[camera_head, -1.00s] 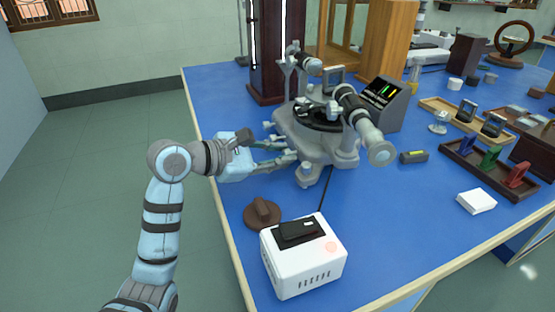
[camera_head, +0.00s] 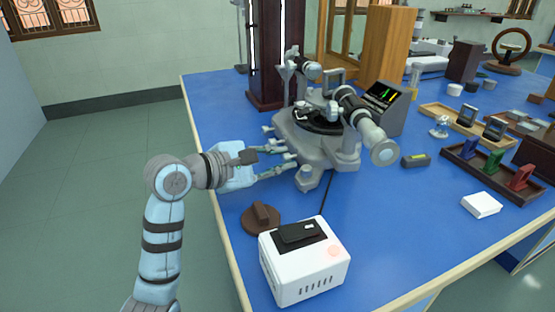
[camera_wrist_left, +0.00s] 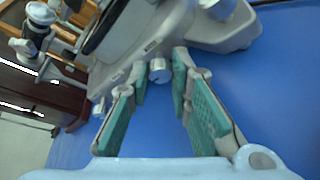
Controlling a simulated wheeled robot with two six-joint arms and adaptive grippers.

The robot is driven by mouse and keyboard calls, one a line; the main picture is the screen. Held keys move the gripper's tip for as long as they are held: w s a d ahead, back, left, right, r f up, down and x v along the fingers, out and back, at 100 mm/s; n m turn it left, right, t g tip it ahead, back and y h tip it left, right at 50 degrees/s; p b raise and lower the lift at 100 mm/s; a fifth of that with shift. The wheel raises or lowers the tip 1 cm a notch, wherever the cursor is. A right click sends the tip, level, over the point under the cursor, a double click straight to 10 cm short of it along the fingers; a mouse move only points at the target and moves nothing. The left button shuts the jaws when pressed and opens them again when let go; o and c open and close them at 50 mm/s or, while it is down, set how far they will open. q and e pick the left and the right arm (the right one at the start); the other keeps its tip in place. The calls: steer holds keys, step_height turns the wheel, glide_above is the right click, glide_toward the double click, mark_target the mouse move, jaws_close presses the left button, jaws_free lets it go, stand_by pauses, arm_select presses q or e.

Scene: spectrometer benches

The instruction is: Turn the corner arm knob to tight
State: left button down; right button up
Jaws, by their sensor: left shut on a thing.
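The grey spectrometer (camera_head: 320,150) stands on the blue bench. In the left wrist view, a small light grey knob (camera_wrist_left: 160,71) sticks out from the base's near edge. My left gripper (camera_head: 286,165) reaches in from the left at the base's near-left side. In the left wrist view, the green-padded fingers of this gripper (camera_wrist_left: 160,82) flank the knob and are shut on it. In the head view the fingers and base parts make the knob hard to pick out. My right gripper is not in view.
A white box with a black top (camera_head: 304,262) and a brown round piece (camera_head: 261,218) stand in front of the spectrometer. A dark display unit (camera_head: 384,104) stands behind it. A rack of coloured pieces (camera_head: 490,168) is at the right. The front-centre blue bench surface (camera_head: 390,235) is clear.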

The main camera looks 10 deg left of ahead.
arm_select(q)
steer(key=c, duration=1.5)
jaws_free()
steer(key=shift+o, duration=0.2)
steer(key=shift+s, duration=0.1)
steer(key=v, duration=0.7)
steer(key=shift+a, duration=0.15)
steer(key=shift+s+a+r, duration=0.15)
steer(key=shift+s+a, duration=0.05)
steer(key=shift+s, duration=0.15)
